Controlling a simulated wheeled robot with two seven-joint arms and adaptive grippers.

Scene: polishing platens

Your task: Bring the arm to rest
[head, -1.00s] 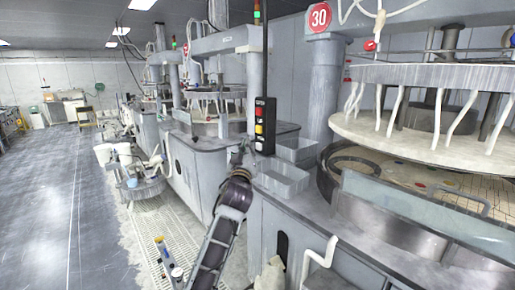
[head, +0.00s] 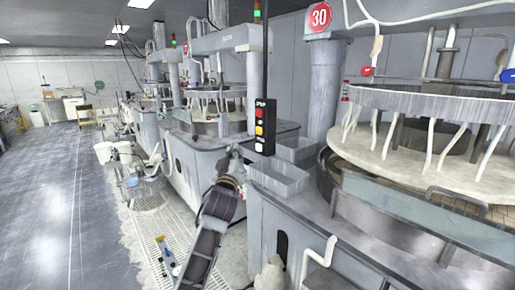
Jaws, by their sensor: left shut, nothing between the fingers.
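My left arm rises from the bottom of the head view, left of the grey machine cabinet. My left gripper (head: 234,153) is at its far end, small and dark, beside the cabinet's left corner. It is shut and appears empty; its fingertips are hard to make out. My right gripper is not in view.
The polishing machine (head: 335,225) fills the right, with a pale round upper platen (head: 400,150) over its basin. Grey trays (head: 278,178) and a hanging button box (head: 265,125) are close to my left gripper. White buckets (head: 103,152) stand at left. The floor (head: 50,200) at far left is clear.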

